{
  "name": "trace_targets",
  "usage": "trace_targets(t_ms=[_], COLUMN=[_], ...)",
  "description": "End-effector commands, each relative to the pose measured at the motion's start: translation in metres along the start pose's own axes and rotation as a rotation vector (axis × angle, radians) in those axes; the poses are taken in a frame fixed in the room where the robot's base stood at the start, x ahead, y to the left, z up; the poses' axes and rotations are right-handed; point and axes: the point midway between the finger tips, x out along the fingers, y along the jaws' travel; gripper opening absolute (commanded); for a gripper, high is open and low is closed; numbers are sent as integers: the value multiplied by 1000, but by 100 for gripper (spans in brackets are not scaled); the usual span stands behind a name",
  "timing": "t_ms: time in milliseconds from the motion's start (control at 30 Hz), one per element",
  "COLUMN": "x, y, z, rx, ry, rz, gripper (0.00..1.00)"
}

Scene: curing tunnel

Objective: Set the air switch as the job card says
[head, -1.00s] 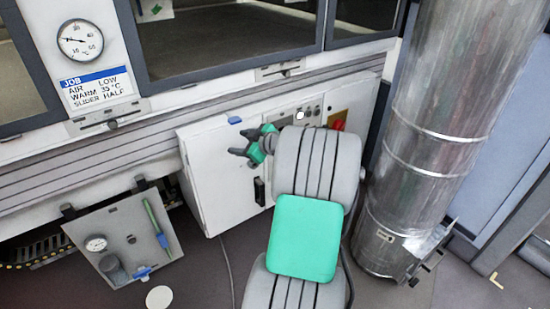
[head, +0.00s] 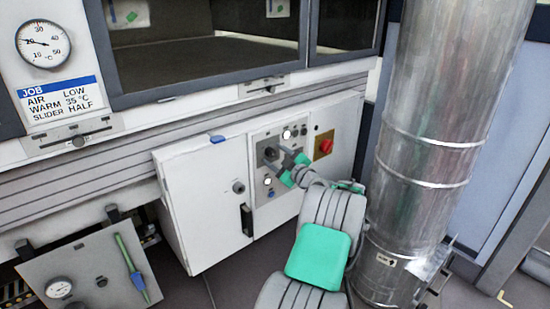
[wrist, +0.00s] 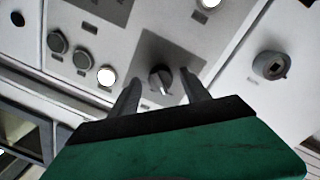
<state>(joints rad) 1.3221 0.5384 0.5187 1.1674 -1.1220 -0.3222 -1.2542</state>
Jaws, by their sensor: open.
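The job card (head: 58,98) reads AIR LOW, WARM 35 °C, SLIDER HALF. A dark rotary knob (wrist: 161,80) on a grey plate, apparently the air switch, sits on the control panel (head: 262,134). Its pale mark shows in the wrist view, but the position labels are too blurred to read. My gripper (head: 279,157) is open in front of the panel. In the wrist view, its fingers (wrist: 160,92) stand on either side of the knob, with gaps visible. I cannot tell how deep the fingertips reach.
A red switch (head: 325,146) is on an orange plate right of the panel. A white lamp (wrist: 106,76) and small dark knobs (wrist: 57,42) are nearby. A cabinet door (head: 196,205) is at left, a large metal duct (head: 425,130) at right. A dial (head: 43,44) hangs above the card.

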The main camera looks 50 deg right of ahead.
Motion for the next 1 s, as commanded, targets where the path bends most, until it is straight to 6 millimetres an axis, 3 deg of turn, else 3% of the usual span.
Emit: trace_targets(t_ms=[100,733,1000], x=[0,0,0], y=[-1,-1,-1], z=[0,-1,-1], rx=[0,0,6], ry=[0,1,0], rz=[-1,-3,-3], gripper=[52,1,0])
